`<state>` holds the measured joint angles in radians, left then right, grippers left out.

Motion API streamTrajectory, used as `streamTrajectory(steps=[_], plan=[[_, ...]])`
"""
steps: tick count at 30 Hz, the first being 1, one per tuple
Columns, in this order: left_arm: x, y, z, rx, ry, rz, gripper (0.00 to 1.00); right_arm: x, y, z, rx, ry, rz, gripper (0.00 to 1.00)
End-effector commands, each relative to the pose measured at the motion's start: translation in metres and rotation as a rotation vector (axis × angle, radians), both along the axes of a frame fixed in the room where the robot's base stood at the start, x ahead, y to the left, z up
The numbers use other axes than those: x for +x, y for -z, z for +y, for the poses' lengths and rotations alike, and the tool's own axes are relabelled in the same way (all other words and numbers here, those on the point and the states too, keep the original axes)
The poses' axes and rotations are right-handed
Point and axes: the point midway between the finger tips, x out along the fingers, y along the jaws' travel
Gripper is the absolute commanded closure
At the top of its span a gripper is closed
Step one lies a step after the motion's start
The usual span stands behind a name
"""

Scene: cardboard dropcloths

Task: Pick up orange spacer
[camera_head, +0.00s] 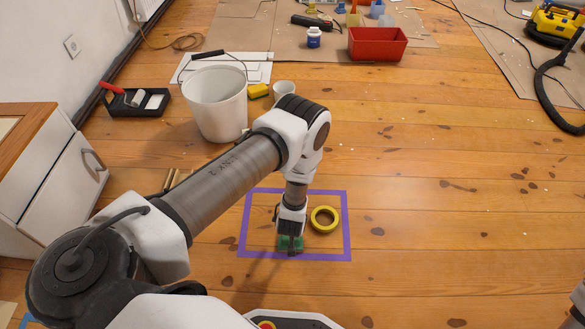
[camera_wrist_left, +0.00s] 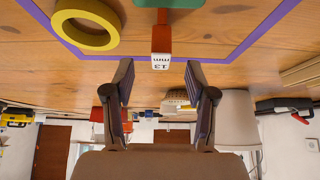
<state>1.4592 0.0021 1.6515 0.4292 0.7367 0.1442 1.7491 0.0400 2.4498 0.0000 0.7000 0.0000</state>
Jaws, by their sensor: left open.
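The orange spacer (camera_wrist_left: 161,36) shows in the left wrist view as a small orange-red block with a white end marked "13 mm". It lies on the wooden floor next to a green block (camera_wrist_left: 170,3), inside a purple tape outline (camera_wrist_left: 250,47). My left gripper (camera_wrist_left: 159,66) is open and empty, with the spacer's white end just beyond and between its fingertips. My right gripper is out of view.
A yellow tape roll (camera_head: 324,219) lies beside the left gripper inside the purple outline. A white bucket (camera_head: 216,104), a white cup (camera_head: 284,87) and a yellow sponge (camera_head: 258,91) stand farther back. A red bin (camera_head: 377,44) is at the back.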

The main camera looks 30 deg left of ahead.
Motion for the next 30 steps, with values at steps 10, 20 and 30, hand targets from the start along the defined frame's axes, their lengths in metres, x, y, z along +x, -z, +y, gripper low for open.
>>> streamTrajectory(steps=[10, 20, 30], plan=[[0.022, 0.04, 0.015, 0.0, -0.007, -0.007, 0.44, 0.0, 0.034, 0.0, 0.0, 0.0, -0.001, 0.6], [0.041, 0.064, 0.028, 0.001, -0.003, -0.005, 0.44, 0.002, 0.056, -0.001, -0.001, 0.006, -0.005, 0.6], [0.041, 0.064, 0.028, 0.0, -0.003, -0.005, 1.0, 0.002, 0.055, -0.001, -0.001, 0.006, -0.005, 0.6]])
